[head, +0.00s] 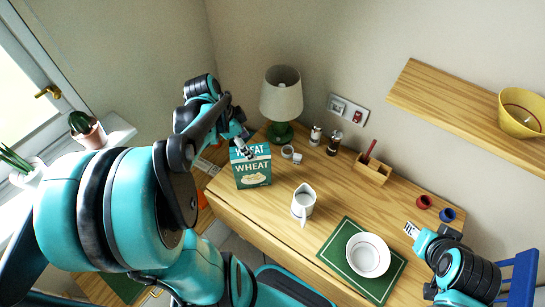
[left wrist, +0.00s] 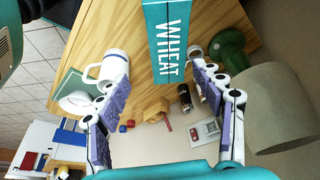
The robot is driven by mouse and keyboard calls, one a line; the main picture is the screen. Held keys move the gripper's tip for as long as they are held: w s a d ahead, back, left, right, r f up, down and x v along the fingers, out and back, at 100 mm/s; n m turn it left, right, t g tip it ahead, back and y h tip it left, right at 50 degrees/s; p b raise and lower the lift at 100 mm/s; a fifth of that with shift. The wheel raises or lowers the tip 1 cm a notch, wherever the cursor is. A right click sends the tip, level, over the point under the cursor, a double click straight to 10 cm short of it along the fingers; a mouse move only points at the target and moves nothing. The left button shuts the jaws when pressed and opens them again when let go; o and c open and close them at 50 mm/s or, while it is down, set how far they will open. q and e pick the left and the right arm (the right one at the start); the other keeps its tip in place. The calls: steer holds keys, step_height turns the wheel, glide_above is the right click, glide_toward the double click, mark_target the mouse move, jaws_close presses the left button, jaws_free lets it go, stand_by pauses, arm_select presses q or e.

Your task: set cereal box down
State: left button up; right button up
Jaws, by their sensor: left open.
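The teal cereal box (head: 252,170) stands upright on the wooden table (head: 232,203), near its left end. Its front reads WHEAT. My left gripper (head: 243,145) is at the top of the box in the head view. In the left wrist view the box (left wrist: 172,45) shows beyond and between the spread fingers of my left gripper (left wrist: 155,95), which is open and apart from it on both sides. My right gripper (head: 412,230) is above the right part of the table; how far its fingers are apart is too small to tell.
A lamp (head: 281,95) stands behind the box, with small cups (head: 287,152) beside it. A white jug (head: 303,202) is to the right. A white bowl (head: 368,255) sits on a green placemat (head: 333,254). A wooden holder (head: 372,172) stands near the wall.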

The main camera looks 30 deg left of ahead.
arm_select(q)
steer(key=s+d+r+n+t+y, duration=0.1)
steer(key=d+n, duration=0.3)
steer(key=d, duration=0.4)
steer(key=s+d+r+n+t+y, duration=0.1)
steer(key=s+d+r+n+t, duration=0.2)
steer(key=d, duration=0.5)
steer(key=shift+r+n+y, duration=0.3)
steer(key=shift+r+n, duration=0.3)
steer(key=shift+n, duration=0.1)
steer(key=shift+d, duration=0.1)
steer(key=shift+s, duration=0.15)
arm_select(e)
steer(key=shift+s, duration=0.15)
